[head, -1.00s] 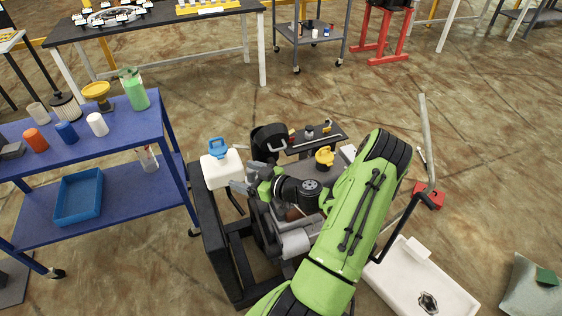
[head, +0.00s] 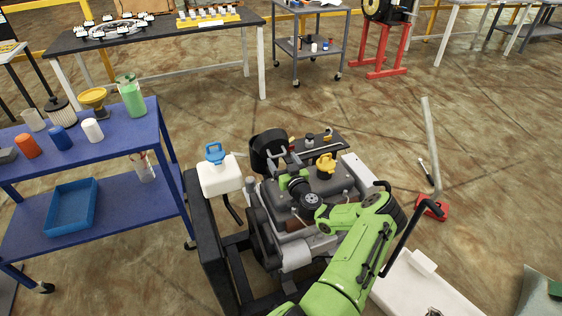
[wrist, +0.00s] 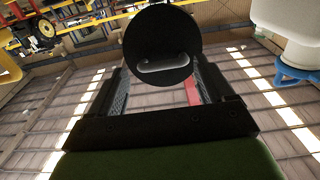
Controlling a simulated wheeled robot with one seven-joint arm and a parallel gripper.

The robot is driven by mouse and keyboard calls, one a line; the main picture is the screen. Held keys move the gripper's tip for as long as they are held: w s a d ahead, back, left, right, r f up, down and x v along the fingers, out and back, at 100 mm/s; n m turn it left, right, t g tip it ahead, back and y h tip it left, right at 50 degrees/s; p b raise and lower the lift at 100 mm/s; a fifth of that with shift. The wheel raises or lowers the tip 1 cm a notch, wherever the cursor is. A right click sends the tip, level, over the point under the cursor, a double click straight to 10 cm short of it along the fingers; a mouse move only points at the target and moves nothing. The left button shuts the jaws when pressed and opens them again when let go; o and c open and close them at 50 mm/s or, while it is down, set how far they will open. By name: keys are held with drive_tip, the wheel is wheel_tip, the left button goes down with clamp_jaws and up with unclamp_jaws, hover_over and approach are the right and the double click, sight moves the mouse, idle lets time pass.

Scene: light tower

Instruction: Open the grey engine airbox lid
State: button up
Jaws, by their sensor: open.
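A dark round airbox lid (head: 265,150) stands on edge at the back left of the engine, facing my arm. In the wrist view the round dark face (wrist: 160,30) has a pale grey bar handle (wrist: 163,63) across it. My gripper (head: 281,167) is in front of this face. In the wrist view my gripper (wrist: 165,80) is open, with one finger on each side of the handle. I cannot tell whether the fingers touch the lid. My wrist partly covers the engine (head: 335,205) in the head view.
A white reservoir with a blue cap (head: 214,153) stands left of the lid. A yellow cap (head: 326,162) rises right of my gripper. A small black tray (head: 318,147) with tools lies behind. A blue cart (head: 80,160) stands at the left.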

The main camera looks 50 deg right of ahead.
sight(277, 146)
drive_tip(key=shift+x, duration=1)
drive_tip(key=c, duration=1.2)
drive_tip(key=r+p, duration=0.1)
drive_tip(key=p, duration=0.2)
drive_tip(key=shift+w+d+r+g, duration=0.15)
drive_tip(key=shift+w+r+g, duration=0.1)
drive_tip(key=shift+r+g, duration=0.15)
drive_tip(key=shift+w+d+r+y, duration=0.15)
drive_tip(key=shift+w+d+y, duration=0.15)
drive_tip(key=shift+w, duration=0.05)
drive_tip(key=shift+r, duration=0.15)
